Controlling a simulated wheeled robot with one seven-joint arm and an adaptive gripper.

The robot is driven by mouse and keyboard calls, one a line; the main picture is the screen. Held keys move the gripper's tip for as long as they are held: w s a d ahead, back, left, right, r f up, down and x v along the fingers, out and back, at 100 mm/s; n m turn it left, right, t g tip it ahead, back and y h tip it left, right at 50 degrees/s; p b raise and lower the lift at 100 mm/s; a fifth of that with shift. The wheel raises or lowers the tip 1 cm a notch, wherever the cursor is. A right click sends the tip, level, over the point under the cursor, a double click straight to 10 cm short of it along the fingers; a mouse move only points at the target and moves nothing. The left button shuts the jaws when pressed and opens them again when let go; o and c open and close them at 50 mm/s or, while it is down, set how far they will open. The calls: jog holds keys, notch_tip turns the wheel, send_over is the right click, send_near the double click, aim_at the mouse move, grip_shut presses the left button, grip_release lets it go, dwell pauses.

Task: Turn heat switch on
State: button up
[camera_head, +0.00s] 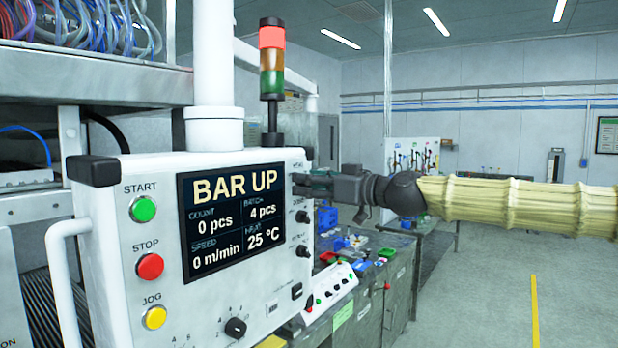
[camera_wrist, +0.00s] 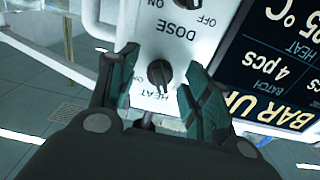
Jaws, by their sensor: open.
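The heat switch is a black rotary knob (camera_wrist: 160,73) on the white panel, beside the upside-down HEAT label in the wrist view. My gripper (camera_wrist: 156,76) is open, with one finger on each side of the knob. I cannot tell whether either finger touches it. In the head view my gripper (camera_head: 300,184) reaches in from the right at the upper right of the control box (camera_head: 225,300) and hides the heat knob. The screen (camera_head: 232,222) reads BAR UP, with heat at 25 °C.
A black dose knob (camera_head: 303,216) sits just below my gripper, with another knob (camera_head: 302,251) under it. Green start (camera_head: 143,209), red stop (camera_head: 150,267) and yellow jog (camera_head: 155,317) buttons are at the panel's left. A cluttered workbench (camera_head: 371,300) stands behind; floor at right is clear.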

jog(key=shift+w+a, duration=0.15)
jog(key=c, duration=1)
jog(key=shift+c, duration=0.2)
